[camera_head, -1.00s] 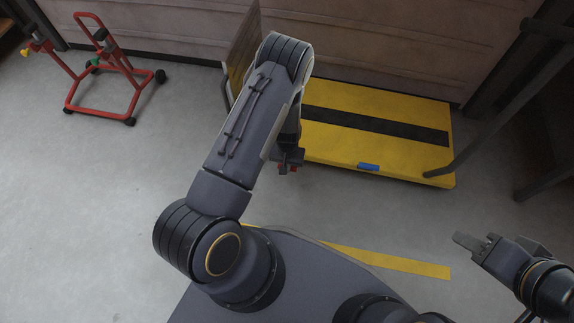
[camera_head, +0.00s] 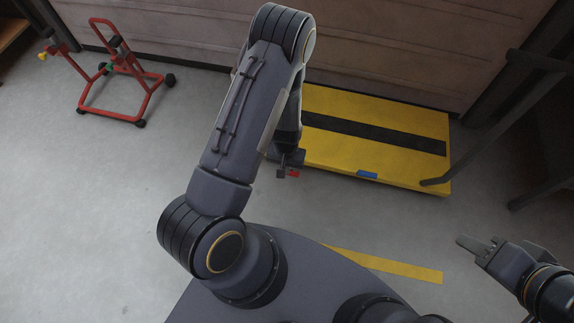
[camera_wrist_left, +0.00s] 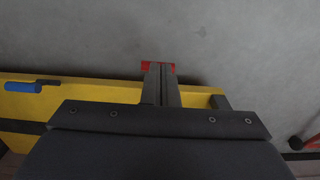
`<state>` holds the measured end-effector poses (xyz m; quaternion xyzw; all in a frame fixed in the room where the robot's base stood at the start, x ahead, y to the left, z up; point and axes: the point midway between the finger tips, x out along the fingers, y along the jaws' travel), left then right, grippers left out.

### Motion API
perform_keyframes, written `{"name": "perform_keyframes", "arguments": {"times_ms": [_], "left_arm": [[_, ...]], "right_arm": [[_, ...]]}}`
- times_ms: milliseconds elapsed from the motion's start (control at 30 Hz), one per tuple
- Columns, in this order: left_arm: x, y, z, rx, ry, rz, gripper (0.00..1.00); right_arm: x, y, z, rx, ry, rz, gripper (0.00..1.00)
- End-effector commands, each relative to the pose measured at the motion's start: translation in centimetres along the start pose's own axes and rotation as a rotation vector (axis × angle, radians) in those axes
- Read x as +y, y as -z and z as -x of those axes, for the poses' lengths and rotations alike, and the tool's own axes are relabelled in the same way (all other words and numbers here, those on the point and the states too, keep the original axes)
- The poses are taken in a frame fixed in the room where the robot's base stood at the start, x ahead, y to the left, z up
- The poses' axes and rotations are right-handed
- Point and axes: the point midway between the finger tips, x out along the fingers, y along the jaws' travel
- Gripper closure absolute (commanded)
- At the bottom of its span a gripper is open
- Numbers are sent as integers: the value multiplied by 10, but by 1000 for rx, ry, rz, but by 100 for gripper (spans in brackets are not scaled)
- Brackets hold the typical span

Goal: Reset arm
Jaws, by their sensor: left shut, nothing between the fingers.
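My left gripper (camera_head: 284,170) is at the near edge of the yellow motorcycle lift (camera_head: 400,160), with its arm reaching forward over the lift's left part. In the left wrist view its two fingers (camera_wrist_left: 161,82) are together and hold nothing. A small red part (camera_head: 294,174) shows beside the fingertips; in the left wrist view the red part (camera_wrist_left: 158,66) is partly hidden behind them. Whether they touch it is unclear. My right gripper (camera_head: 478,246) is at the lower right, over bare floor; its finger gap is unclear.
A blue part (camera_head: 367,174) is on the lift's front edge. A red wheeled stand (camera_head: 110,116) is at the upper left. Dark metal posts (camera_head: 500,125) rise at the right. A yellow floor stripe (camera_head: 390,264) lies before my base. Grey floor at the left is clear.

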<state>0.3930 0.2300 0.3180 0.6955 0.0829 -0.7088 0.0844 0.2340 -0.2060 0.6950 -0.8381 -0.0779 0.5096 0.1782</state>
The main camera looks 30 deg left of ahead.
Motion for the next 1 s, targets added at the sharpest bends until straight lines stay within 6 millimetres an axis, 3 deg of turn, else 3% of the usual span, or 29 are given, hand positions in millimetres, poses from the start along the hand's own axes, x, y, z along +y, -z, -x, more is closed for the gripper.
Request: {"name": "perform_keyframes", "arguments": {"times_ms": [433, 567, 667, 800, 1000], "left_arm": [[0, 0, 0, 0, 0, 0, 100], [3, 4, 13, 9, -22, 11, 100], [8, 11, 46, 27, -75, 35, 100], [16, 16, 118, 64, -189, 66, 100], [18, -3, 220, 132, -335, 63, 100]], "right_arm": [[0, 0, 0, 0, 0, 0, 64], [0, 0, 0, 0, 0, 0, 64], [0, 0, 0, 0, 0, 0, 64], [0, 0, 0, 0, 0, 0, 64], [0, 0, 0, 0, 0, 0, 64]]}}
